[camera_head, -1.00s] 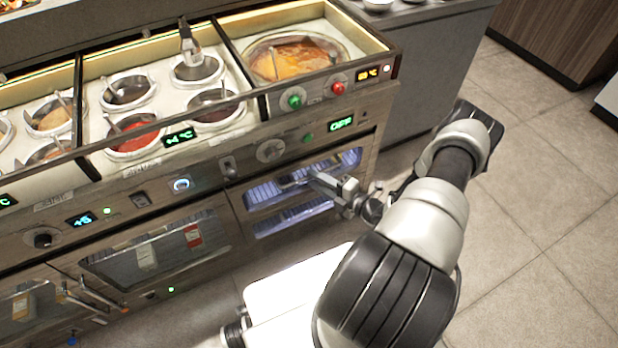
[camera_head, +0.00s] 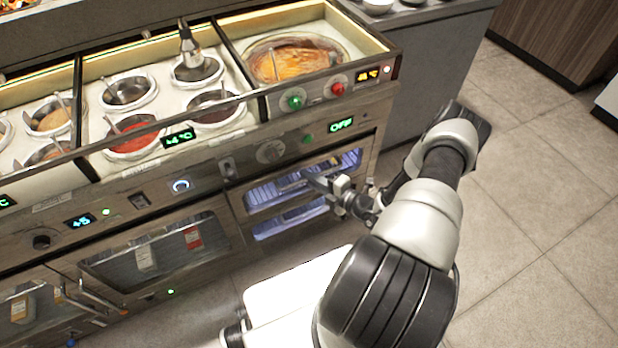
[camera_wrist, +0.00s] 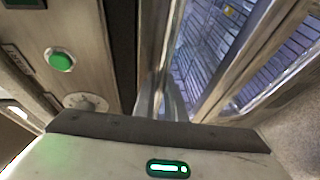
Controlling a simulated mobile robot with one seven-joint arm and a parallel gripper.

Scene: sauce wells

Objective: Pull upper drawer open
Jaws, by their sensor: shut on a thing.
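The upper drawer (camera_head: 262,196) is a glass-fronted, blue-lit compartment in the right part of the counter front, below the green "OFF" display. It also shows in the wrist view (camera_wrist: 208,45) as a lit interior with a wire rack behind a metal frame. My gripper (camera_head: 313,178) reaches to the upper drawer's front from the right. In the wrist view my gripper's fingers (camera_wrist: 163,98) are close together at the metal edge of the drawer front, shut on what looks like its handle. The handle itself is mostly hidden by the fingers.
A lower blue-lit drawer (camera_head: 290,222) sits just below. Above are a knob (camera_head: 270,151), a green button (camera_head: 296,102) and a red button (camera_head: 337,89). Sauce wells (camera_head: 130,90) fill the counter top. Open tiled floor (camera_head: 540,200) lies to the right.

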